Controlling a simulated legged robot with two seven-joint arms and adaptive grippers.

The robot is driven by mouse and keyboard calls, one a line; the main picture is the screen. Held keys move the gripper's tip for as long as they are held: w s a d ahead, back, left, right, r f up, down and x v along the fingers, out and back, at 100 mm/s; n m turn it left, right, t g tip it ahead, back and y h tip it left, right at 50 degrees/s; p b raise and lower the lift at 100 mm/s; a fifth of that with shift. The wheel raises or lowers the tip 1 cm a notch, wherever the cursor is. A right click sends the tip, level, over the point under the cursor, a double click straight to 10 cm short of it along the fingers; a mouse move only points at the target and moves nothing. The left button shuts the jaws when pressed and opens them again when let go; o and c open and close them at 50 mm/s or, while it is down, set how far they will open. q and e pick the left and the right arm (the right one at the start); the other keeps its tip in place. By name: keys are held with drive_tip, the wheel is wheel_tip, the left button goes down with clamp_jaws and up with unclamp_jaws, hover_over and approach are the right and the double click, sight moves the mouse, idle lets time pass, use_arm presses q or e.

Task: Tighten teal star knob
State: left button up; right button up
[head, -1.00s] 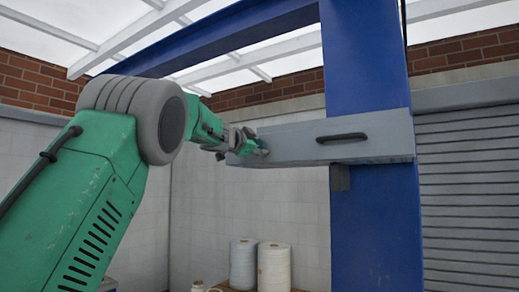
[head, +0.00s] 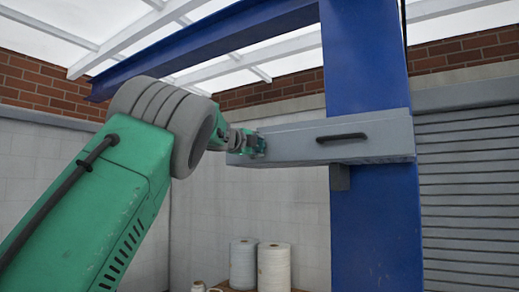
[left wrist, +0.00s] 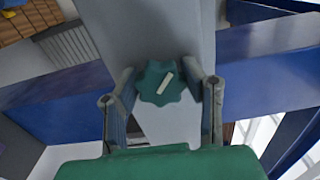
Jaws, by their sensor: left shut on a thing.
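The teal star knob (left wrist: 152,84) sits on the end of a grey arm (left wrist: 165,30) in the left wrist view, with a pale bar mark slanting across its face. My left gripper (left wrist: 168,92) has one finger on each side of the knob and is shut on it. In the head view my left gripper (head: 256,145) is at the left end of the grey arm (head: 300,138). It is too small there to tell the knob clearly from the fingers. My right gripper is in neither view.
The grey arm with its black handle (head: 342,137) is fixed across a blue post (head: 370,225). A blue beam (head: 220,45) runs overhead. White rolls (head: 273,266) stand low behind. A grey shutter (head: 465,200) is at the right.

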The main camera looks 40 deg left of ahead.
use_arm(q)
drive_tip(key=m, duration=0.3)
drive_tip(key=m+b, duration=0.1)
drive_tip(key=shift+f+m, duration=0.3)
drive_tip(key=shift+m+b, duration=0.6)
drive_tip(key=shift+m, duration=1.6)
drive_tip(key=o, duration=1.2)
drive_tip(key=shift+w, duration=0.1)
drive_tip(key=shift+r, duration=0.1)
drive_tip(key=shift+r, duration=0.1)
